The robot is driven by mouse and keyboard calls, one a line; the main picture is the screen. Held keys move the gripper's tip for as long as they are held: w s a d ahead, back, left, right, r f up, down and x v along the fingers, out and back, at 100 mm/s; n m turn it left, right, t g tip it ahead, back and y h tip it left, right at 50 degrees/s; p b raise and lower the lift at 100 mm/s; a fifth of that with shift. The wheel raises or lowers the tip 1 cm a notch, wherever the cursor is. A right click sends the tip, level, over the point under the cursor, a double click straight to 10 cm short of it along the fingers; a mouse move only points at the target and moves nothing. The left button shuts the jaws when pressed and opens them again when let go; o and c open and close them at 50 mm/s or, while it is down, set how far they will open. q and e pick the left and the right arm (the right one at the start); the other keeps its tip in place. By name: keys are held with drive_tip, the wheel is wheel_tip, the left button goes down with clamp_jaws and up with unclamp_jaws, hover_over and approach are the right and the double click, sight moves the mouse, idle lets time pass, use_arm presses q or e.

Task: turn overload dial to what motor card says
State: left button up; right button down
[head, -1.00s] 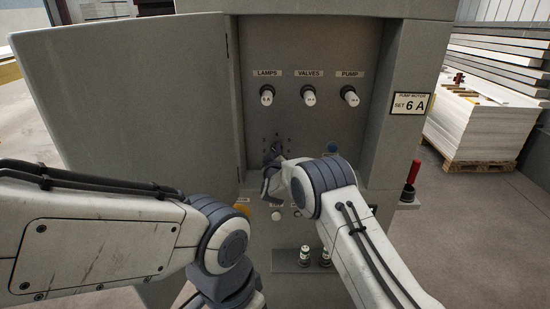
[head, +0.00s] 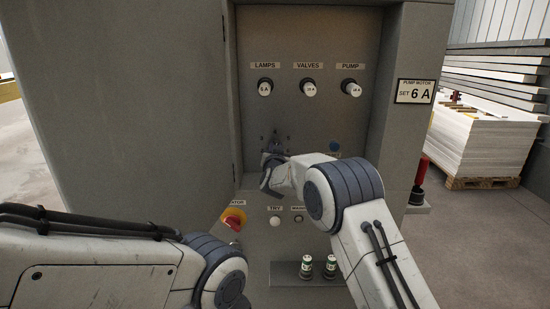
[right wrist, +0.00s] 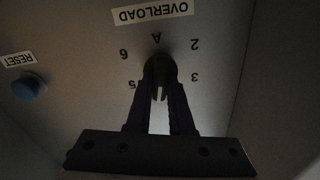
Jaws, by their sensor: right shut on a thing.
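The motor card (head: 415,91) on the cabinet's right front reads "PUMP MOTOR SET 6 A". My right gripper (right wrist: 160,88) is shut on the dial, one finger on each side. In the head view my right gripper (head: 272,162) hides much of the dial. My left gripper is out of view.
Three fuses labelled LAMPS (head: 265,87), VALVES (head: 309,88) and PUMP (head: 351,88) sit above. A blue reset button (right wrist: 29,87) is beside the dial. A red-yellow switch (head: 233,219) and white button (head: 275,222) are below. The open door (head: 130,100) stands left.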

drive_tip(key=m+b, duration=0.1)
drive_tip(key=m, duration=0.1)
drive_tip(key=m+b, duration=0.1)
drive_tip(key=b, duration=0.1)
drive_tip(key=m+b, duration=0.2)
drive_tip(key=shift+d+f+m, duration=0.2)
drive_tip(key=shift+f+m, duration=0.1)
drive_tip(key=m+b, duration=0.5)
drive_tip(key=shift+d+f, duration=0.1)
drive_tip(key=shift+f, duration=0.05)
drive_tip(key=m+b, duration=0.3)
drive_tip(key=m, duration=0.2)
drive_tip(key=shift+f+m+b, duration=0.15)
drive_tip(key=shift+m+b, duration=0.2)
drive_tip(key=shift+m, duration=0.05)
drive_tip(key=m+b, duration=0.2)
drive_tip(key=m, duration=0.2)
drive_tip(key=shift+m, duration=0.4)
drive_tip(key=shift+b, duration=0.3)
drive_tip(key=c, duration=0.8)
unclamp_jaws()
